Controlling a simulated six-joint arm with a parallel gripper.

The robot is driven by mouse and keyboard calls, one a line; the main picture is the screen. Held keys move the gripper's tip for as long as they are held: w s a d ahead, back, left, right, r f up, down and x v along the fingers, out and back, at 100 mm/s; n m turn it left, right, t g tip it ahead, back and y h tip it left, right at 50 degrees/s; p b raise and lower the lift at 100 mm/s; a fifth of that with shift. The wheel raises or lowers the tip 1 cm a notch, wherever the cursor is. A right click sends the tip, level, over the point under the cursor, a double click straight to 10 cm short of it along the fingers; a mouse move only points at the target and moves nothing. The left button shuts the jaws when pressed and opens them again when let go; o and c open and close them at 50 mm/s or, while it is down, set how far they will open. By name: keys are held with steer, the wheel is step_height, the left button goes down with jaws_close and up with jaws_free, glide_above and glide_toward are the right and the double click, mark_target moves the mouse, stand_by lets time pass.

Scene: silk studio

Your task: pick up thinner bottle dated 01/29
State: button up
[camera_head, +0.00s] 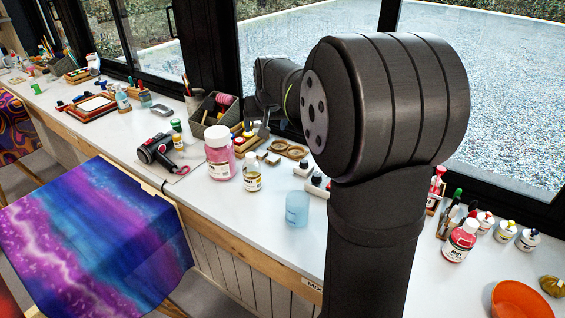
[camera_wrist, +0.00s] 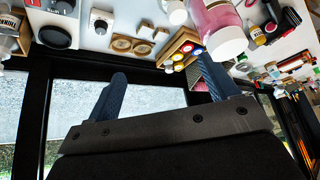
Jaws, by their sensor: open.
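No label date is legible, so I cannot tell which bottle is the thinner dated 01/29. A small clear bottle with a white cap and yellowish contents (camera_head: 252,172) stands on the white counter, right of a large pink jar (camera_head: 219,158). What looks like the same bottle shows at the top of the upside-down wrist view (camera_wrist: 175,12), beside the pink jar (camera_wrist: 222,38). My gripper (camera_wrist: 163,90) is open and empty, its dark fingers spread wide. In the head view my gripper (camera_head: 257,125) is at the window side of the counter, behind these bottles and apart from them.
A translucent blue cup (camera_head: 297,208) stands right of the bottle. A grey caddy (camera_head: 210,112), a black device (camera_head: 157,152) and wooden rings (camera_head: 289,148) are nearby. A red paint bottle (camera_head: 460,240) and an orange bowl (camera_head: 520,301) stand at right. The counter's front strip is mostly clear.

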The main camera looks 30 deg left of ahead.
steer(key=s+a+f, duration=0.1)
steer(key=s+a, duration=0.1)
steer(key=a, duration=0.1)
steer(key=g+h, duration=0.1)
glide_toward(251, 162)
steer(key=w+a+f, duration=0.1)
steer(key=f, duration=0.1)
steer(key=w+a+f, duration=0.1)
steer(key=f, duration=0.1)
steer(key=w+a+f, duration=0.1)
steer(key=f, duration=0.1)
steer(key=shift+w+a, duration=0.1)
steer(key=shift+w, duration=0.15)
steer(key=x, duration=0.5)
steer(key=shift+s+f, duration=0.15)
steer(key=shift+s, duration=0.05)
steer(key=c, duration=1.4)
steer(key=shift+o, duration=0.2)
